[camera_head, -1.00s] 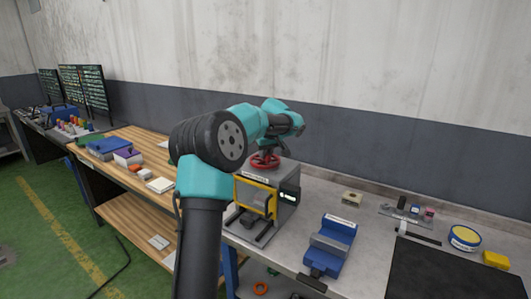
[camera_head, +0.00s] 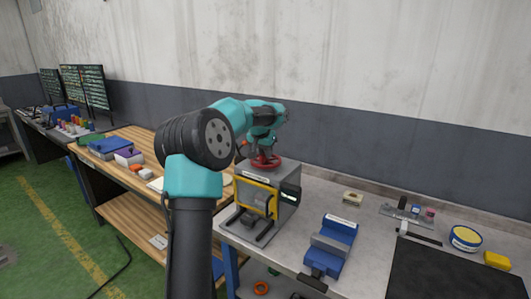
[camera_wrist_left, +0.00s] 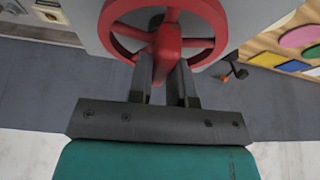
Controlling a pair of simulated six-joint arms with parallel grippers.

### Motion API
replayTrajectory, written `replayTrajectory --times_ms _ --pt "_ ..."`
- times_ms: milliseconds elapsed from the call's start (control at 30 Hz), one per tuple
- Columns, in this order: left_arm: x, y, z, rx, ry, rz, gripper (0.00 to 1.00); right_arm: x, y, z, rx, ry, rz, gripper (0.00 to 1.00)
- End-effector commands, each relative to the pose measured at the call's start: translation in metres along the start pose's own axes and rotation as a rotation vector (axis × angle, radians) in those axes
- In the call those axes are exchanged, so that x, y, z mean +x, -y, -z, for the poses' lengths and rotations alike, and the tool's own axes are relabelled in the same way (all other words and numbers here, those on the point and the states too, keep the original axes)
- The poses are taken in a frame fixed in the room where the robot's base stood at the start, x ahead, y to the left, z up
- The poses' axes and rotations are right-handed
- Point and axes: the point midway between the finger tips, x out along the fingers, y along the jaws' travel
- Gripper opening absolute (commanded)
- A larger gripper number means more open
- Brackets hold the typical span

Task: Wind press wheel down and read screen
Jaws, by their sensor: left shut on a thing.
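The red press wheel (camera_head: 267,162) lies flat on top of the grey press (camera_head: 283,207), which has a yellow-framed front opening. The wheel also shows in the left wrist view (camera_wrist_left: 217,18), with its spokes and hub. My left gripper (camera_wrist_left: 166,75) comes down from above and is shut on the wheel, its two dark fingers on either side of a red part. In the head view the gripper (camera_head: 264,150) is small and partly hidden by the arm. The small dark screen (camera_head: 290,195) on the press's right side has a light mark, too small to read. My right gripper is not in view.
A blue vise (camera_head: 332,245) stands right of the press on the grey bench. A black mat (camera_head: 440,270), a yellow-rimmed round tin (camera_head: 465,238) and a yellow block (camera_head: 497,260) lie farther right. A wooden bench (camera_head: 140,140) with blocks stands to the left.

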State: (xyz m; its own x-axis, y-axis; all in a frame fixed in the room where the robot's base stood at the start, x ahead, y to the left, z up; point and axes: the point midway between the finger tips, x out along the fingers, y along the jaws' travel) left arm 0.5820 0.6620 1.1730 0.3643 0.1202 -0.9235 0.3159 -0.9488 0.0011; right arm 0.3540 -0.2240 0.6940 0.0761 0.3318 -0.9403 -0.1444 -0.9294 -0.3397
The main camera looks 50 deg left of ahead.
Motion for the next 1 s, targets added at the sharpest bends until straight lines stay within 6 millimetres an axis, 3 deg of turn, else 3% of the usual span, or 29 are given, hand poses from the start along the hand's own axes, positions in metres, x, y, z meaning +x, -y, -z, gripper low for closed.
replayTrajectory --times_ms 1000 --pt "0.0013 0.0028 0.0017 0.893 0.002 -0.371 0.00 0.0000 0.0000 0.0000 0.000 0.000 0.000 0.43"
